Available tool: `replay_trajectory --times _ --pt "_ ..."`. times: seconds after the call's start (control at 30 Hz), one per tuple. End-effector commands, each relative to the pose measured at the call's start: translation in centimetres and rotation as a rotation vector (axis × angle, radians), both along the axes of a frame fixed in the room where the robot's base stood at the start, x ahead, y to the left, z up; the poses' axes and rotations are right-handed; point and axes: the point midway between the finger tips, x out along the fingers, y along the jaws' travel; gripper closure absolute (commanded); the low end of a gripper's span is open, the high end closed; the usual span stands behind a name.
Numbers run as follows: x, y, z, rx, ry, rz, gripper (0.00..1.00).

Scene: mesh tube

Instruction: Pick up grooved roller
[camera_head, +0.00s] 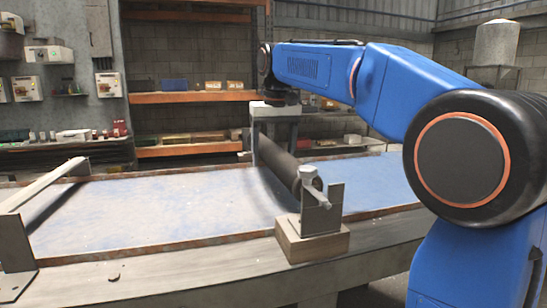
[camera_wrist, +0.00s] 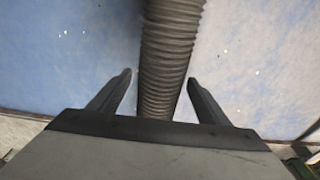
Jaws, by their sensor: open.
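The grooved roller (camera_head: 275,160) is a dark cylinder lying across the blue-topped table, held at its near end by a metal bracket on a wooden block. In the wrist view the ribbed roller (camera_wrist: 170,45) runs from the top edge down between the fingers. My gripper (camera_wrist: 160,80) is open, with one finger on each side of the roller and a visible gap to each. In the head view my gripper (camera_head: 274,115) is over the roller's far part; its fingertips are hard to make out there.
The near support block (camera_head: 312,240) stands at the table's front edge. A pale metal bar (camera_head: 45,183) crosses the table at the left. The blue table surface (camera_head: 150,215) between them is clear. Shelves (camera_head: 195,97) with boxes stand behind the table.

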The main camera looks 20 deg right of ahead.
Motion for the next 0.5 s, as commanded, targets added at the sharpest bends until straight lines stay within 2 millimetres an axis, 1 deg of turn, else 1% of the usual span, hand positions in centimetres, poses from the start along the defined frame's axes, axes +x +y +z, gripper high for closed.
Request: replay_trajectory --times 0.17,0.2,0.27,0.3,0.37,0.4,0.43,0.47,0.5 --pt "0.00 0.00 0.02 0.000 0.000 0.000 0.29" --pt "0.00 0.00 0.02 0.000 0.000 0.000 0.39" --pt "0.00 0.00 0.03 0.000 0.000 0.000 0.53" --pt "0.00 0.00 0.03 0.000 0.000 0.000 0.63" --pt "0.00 0.00 0.03 0.000 0.000 0.000 0.77" --pt "-0.01 0.00 0.04 0.000 0.000 0.000 0.87" --pt "-0.01 0.00 0.04 0.000 0.000 0.000 0.94" --pt "-0.01 0.00 0.04 0.000 0.000 0.000 1.00" --pt "-0.02 0.00 0.14 0.000 -0.002 0.000 1.00"
